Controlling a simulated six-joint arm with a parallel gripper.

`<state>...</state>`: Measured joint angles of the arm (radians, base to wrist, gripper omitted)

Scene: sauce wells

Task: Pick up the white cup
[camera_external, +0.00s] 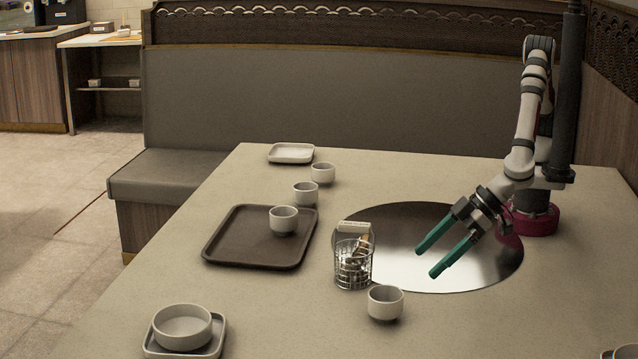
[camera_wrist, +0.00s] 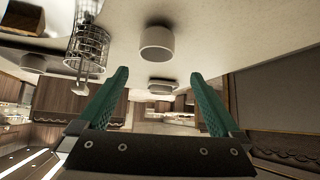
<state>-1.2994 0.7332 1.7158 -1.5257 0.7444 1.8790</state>
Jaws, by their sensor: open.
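Several small white cups stand upright on the table. One white cup (camera_external: 385,304) is alone near the front, right of the wire basket; a cup in the upper middle of the wrist view (camera_wrist: 157,44) appears to be this one. Another cup (camera_external: 283,220) sits on the brown tray. Two more, a nearer cup (camera_external: 305,194) and a farther cup (camera_external: 323,174), stand behind it. My gripper (camera_external: 428,261) is open and empty above the shiny round plate, its green fingers pointing left and down. It is apart from every cup. The green fingers also show in the wrist view (camera_wrist: 160,75).
The wire basket (camera_external: 353,273) holding utensils stands left of the front cup. The brown tray (camera_external: 230,252) lies left. A larger bowl (camera_external: 182,326) sits on a small tray at front left. A white dish (camera_external: 291,153) is at the back. The round metal plate (camera_external: 400,225) is mostly clear.

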